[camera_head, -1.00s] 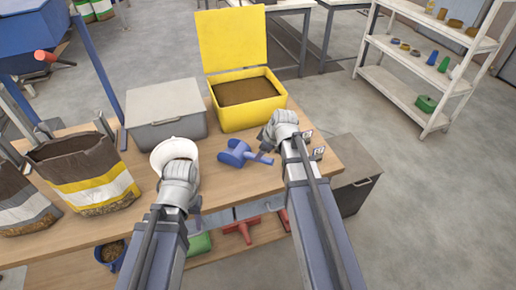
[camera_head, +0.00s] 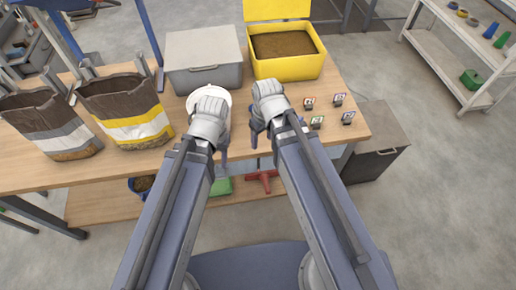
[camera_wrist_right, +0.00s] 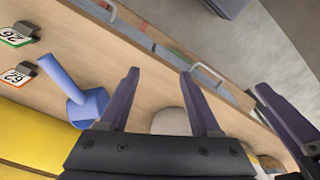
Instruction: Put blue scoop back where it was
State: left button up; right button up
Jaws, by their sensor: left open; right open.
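The blue scoop (camera_wrist_right: 88,105) lies on the wooden bench in the right wrist view, with its handle pointing to the upper left. My right gripper (camera_wrist_right: 159,72) is open and empty, with the scoop outside its jaws, beside the left finger. In the head view my right gripper (camera_head: 257,125) is over the bench in front of the yellow bin, and the scoop is hidden there. My left gripper (camera_head: 221,138) is open beside a white round container (camera_head: 203,94), which its hand partly covers. Several numbered card holders (camera_head: 317,122) stand on the bench to the right.
The yellow bin (camera_head: 287,69) stands open with brown pellets inside. A grey lidded box (camera_head: 203,78) is left of it. Two open bags (camera_head: 125,133) stand on the left bench. Below are a green item (camera_head: 221,186) and a red tool (camera_head: 262,178). Shelves (camera_head: 450,72) are at right.

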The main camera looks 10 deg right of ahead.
jog(key=s+a+m+g+h, duration=0.1)
jog(key=s+a+m, duration=0.1)
jog(key=s, duration=0.3)
jog(key=shift+s+a+h, duration=0.35)
jog(key=shift+a+h, duration=0.05)
jog(key=shift+a, duration=0.2)
dwell(0.6)
